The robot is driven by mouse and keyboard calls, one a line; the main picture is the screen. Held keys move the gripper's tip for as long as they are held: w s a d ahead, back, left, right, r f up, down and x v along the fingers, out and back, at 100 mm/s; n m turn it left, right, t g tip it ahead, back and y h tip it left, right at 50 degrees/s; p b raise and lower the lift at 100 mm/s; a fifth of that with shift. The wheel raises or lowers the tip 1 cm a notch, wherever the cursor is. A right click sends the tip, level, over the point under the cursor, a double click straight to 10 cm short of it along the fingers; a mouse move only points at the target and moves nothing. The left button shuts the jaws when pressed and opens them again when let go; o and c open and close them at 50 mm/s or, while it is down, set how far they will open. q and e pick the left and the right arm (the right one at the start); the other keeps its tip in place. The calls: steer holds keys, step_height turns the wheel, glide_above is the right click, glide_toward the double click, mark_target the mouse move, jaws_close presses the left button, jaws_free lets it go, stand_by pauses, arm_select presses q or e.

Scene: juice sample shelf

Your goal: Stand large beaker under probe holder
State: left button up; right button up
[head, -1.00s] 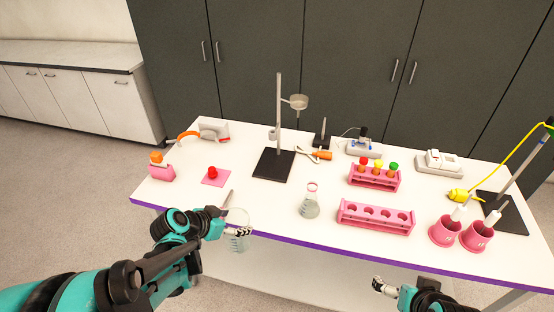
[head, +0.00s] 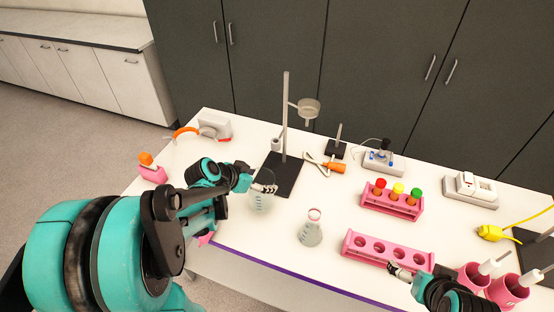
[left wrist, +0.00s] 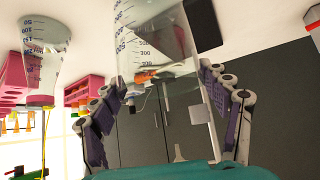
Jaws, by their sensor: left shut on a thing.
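My left gripper (head: 258,186) is shut on a clear large beaker (head: 262,201), next to the front left of a dark stand base. Whether the beaker touches the table is unclear. In the left wrist view the beaker (left wrist: 155,35), with blue markings, sits between the two fingers (left wrist: 165,105). A stand base (head: 538,256) is cut off at the right edge, with a yellow probe-like piece (head: 490,233) beside it; its upper part is out of view. My right gripper (head: 400,271) is at the front of the pink rack; its jaws are too small to judge.
A ring stand (head: 285,125) stands behind the beaker. A conical flask (head: 311,232) is to its right. Beyond are an empty pink rack (head: 415,259), a rack with coloured caps (head: 391,205) and pink cups (head: 508,291). Bare table lies between beaker and flask.

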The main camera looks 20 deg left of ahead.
arm_select(q)
steer(key=w+f+b, duration=0.1)
steer(key=w+b, duration=0.1)
steer(key=w, duration=1.1)
steer(key=shift+a+f, duration=0.25)
steer(key=shift+a, duration=0.15)
steer(key=shift+f+b, duration=0.2)
steer(key=shift+b, duration=0.1)
steer(key=o, duration=1.8)
steer(key=shift+r, duration=0.1)
